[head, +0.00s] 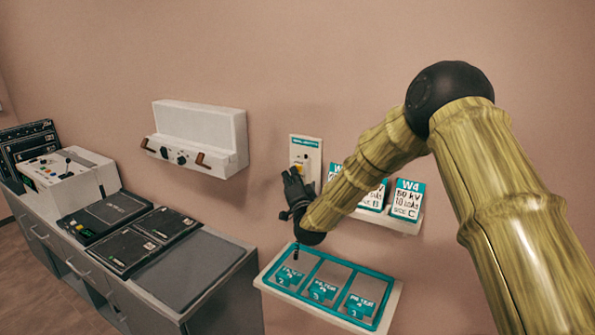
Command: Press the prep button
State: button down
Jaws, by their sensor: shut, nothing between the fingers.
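A pale control panel (306,156) with a teal strip along its top is fixed to the wall in the middle of the head view. A small yellow part (299,168), perhaps a button, shows on it just above my gripper. My black gripper (289,173) is shut and empty, in front of the panel's lower left part, with its fingertips pointing up. It hides the lower part of the panel. I cannot tell whether the fingertips touch the panel or the yellow part. The panel's lettering is too small to read.
A shelf with several teal-and-white cards (407,201) is on the wall to the right, partly behind my arm. Below is a teal tray (262,281) with three compartments. A white wall unit (199,135) hangs to the left. A grey counter (214,268) with consoles stands at left.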

jog(key=shift+w+d+b, duration=0.2)
jog(key=shift+w+b, duration=0.1)
jog(key=shift+w, duration=0.05)
dwell(0.5)
jog(key=shift+s, duration=0.15)
jog(key=shift+s+a, duration=0.45)
jog(key=shift+s, duration=0.25)
jog(key=shift+s+b, duration=0.1)
jog(key=shift+b, duration=0.2)
jog(key=s, duration=0.1)
jog(key=s+a, duration=0.1)
jog(key=s+a+b, duration=0.1)
jog(key=s, duration=0.1)
jog(key=shift+a, duration=0.25)
dwell(0.7)
